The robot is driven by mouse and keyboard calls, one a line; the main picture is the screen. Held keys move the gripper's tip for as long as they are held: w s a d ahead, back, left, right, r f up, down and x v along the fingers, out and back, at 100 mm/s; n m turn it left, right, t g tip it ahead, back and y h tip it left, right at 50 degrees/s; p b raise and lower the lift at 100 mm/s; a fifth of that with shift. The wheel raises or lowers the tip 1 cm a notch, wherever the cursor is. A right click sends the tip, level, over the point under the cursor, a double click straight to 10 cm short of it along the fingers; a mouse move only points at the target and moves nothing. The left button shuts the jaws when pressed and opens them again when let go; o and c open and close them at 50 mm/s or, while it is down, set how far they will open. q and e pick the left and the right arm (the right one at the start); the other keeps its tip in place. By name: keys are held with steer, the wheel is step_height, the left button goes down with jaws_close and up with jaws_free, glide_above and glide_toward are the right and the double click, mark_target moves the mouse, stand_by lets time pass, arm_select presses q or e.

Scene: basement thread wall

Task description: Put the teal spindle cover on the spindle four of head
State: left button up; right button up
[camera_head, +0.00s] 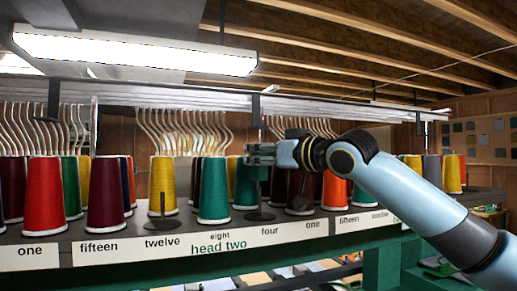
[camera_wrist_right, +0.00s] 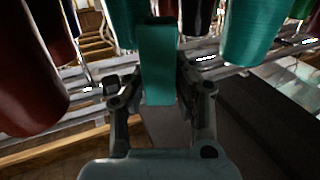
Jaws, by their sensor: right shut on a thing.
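My right gripper (camera_head: 262,153) is shut on the teal spindle cover, a narrow teal piece (camera_wrist_right: 158,65) that shows between the fingers in the right wrist view. In the head view the gripper hides most of the cover. The gripper is in front of the cone row, above the label "four" (camera_head: 269,230). A thin dark spindle with a round base (camera_head: 260,215) stands behind that label, below the gripper. I cannot tell whether the cover touches the spindle. The label "head two" (camera_head: 218,246) is on the shelf front. My left gripper is not in view.
A teal cone (camera_head: 214,192) stands left of the "four" spindle. Another bare spindle (camera_head: 162,224) stands behind the label "twelve", before a yellow cone (camera_head: 163,183). Red and dark cones crowd the shelf. Curved wire guides and metal rails (camera_head: 180,97) run above and behind.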

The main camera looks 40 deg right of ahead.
mark_target(264, 179)
step_height(264, 179, down, 4)
steer(key=b, duration=0.3)
steer(key=shift+r, duration=0.25)
steer(key=shift+f+b, duration=0.85)
steer(key=shift+f, duration=0.05)
steer(key=shift+s+f, duration=0.1)
steer(key=shift+f, duration=0.6)
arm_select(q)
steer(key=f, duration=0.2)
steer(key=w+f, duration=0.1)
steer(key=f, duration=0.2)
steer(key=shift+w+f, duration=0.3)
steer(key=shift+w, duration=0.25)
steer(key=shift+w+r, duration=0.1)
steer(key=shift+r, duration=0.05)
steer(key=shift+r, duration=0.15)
arm_select(e)
steer(key=shift+f, duration=0.25)
